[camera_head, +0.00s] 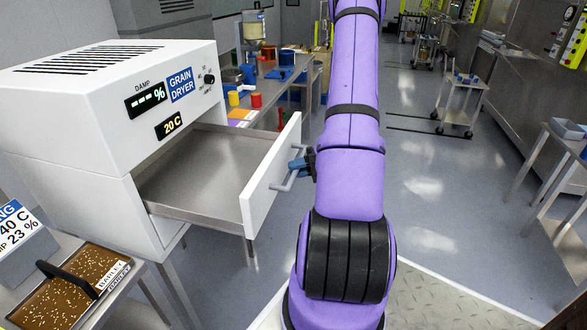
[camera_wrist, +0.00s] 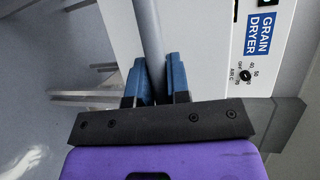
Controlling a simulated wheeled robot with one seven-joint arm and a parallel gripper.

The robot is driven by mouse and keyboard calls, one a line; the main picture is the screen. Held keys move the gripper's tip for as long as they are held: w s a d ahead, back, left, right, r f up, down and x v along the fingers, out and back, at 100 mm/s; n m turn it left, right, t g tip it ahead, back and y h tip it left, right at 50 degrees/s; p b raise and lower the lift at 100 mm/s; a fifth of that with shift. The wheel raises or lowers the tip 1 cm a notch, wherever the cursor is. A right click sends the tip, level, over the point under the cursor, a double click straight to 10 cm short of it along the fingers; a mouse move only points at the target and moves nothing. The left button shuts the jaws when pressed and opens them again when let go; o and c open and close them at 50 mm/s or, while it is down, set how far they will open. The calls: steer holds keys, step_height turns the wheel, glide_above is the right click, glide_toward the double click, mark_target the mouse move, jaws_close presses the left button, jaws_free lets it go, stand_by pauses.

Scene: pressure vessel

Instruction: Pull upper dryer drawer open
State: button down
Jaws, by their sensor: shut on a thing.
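The white grain dryer (camera_head: 75,95) stands at the left in the head view, with its blue label also in the wrist view (camera_wrist: 258,32). Its upper drawer (camera_head: 200,165) stands pulled out, and its empty metal tray shows inside. The drawer's white front (camera_head: 262,180) carries a grey bar handle (camera_head: 280,183). My gripper (camera_head: 302,165) is at this handle, partly hidden behind my purple arm. In the wrist view the blue fingers of my gripper (camera_wrist: 157,85) are on both sides of the grey handle bar (camera_wrist: 150,35), closed on it.
A tray of brown grain (camera_head: 85,285) marked barley sits on a stand at the lower left, beside a display. A bench (camera_head: 270,90) with coloured containers is behind the drawer. Carts and steel benches line the right. The floor (camera_head: 430,190) between is clear.

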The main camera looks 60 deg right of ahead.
steer(key=c, duration=1.1)
jaws_free()
steer(key=v, duration=1)
steer(key=shift+s+d, duration=0.25)
steer(key=shift+d, duration=0.05)
steer(key=shift+r, duration=0.15)
